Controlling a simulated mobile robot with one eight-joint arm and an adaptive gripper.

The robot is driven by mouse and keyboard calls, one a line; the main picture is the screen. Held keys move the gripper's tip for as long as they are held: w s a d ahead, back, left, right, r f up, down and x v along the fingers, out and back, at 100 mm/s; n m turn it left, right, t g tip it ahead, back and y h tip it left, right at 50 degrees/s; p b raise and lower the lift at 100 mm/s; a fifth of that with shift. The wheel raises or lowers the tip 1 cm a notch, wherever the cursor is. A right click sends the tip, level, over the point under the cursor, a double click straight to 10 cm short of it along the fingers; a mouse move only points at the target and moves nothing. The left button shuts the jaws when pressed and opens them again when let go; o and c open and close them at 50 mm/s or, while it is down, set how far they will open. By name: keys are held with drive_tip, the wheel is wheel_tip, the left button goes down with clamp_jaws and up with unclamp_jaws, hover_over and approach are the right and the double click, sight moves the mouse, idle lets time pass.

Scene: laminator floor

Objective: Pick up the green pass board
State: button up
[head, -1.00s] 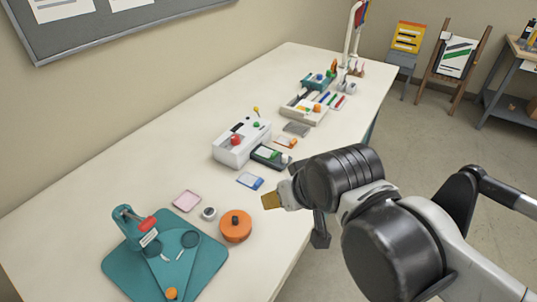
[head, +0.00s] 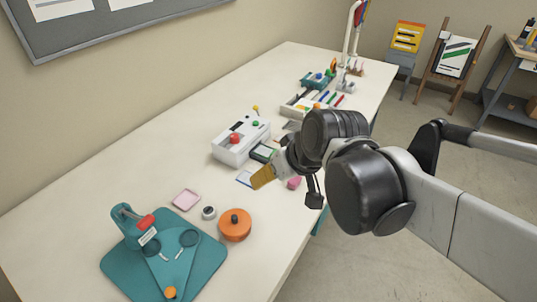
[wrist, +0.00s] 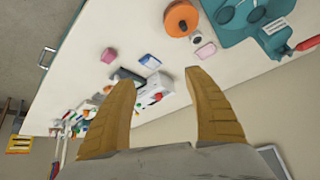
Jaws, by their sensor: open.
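A dark green board-like piece (head: 263,153) lies against the front of the white laminator (head: 240,141). My arm hides part of it in the head view. In the wrist view a dark green piece (wrist: 124,75) shows beside the laminator (wrist: 158,86); I cannot tell for sure that it is the pass board. My gripper (head: 262,177) is above the front of the table, at the near side of the laminator. In the wrist view my gripper (wrist: 158,78) has its tan fingers wide apart, with nothing held between them.
A blue-edged card (wrist: 150,59) and a pink block (head: 294,183) lie near my gripper. An orange round tin (head: 235,225), a pink tray (head: 186,199) and a teal punch (head: 135,228) stand nearer. The table's left back is clear.

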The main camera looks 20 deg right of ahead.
drive_tip(key=w+d+f+n+y, duration=0.1)
drive_tip(key=w+d+f+y, duration=0.15)
drive_tip(key=w, duration=0.75)
drive_tip(key=n+t+y+b, duration=0.3)
drive_tip(key=n+t+y, duration=0.1)
drive_tip(key=n, duration=0.1)
approach(266, 152)
drive_tip(key=shift+w+a+f+b, duration=0.25)
drive_tip(key=shift+w+f+b, duration=0.1)
drive_tip(key=shift+b, duration=0.4)
drive_tip(key=x, duration=0.1)
drive_tip(key=b+x, duration=0.1)
drive_tip(key=x, duration=0.1)
drive_tip(key=b+x, duration=0.1)
drive_tip(key=x, duration=0.1)
drive_tip(key=shift+w+a+r, duration=0.15)
drive_tip(key=shift+w+a, duration=0.05)
drive_tip(key=shift+w, duration=0.05)
drive_tip(key=shift+r, duration=0.1)
drive_tip(key=shift+c, duration=0.5)
drive_tip(key=c, duration=1)
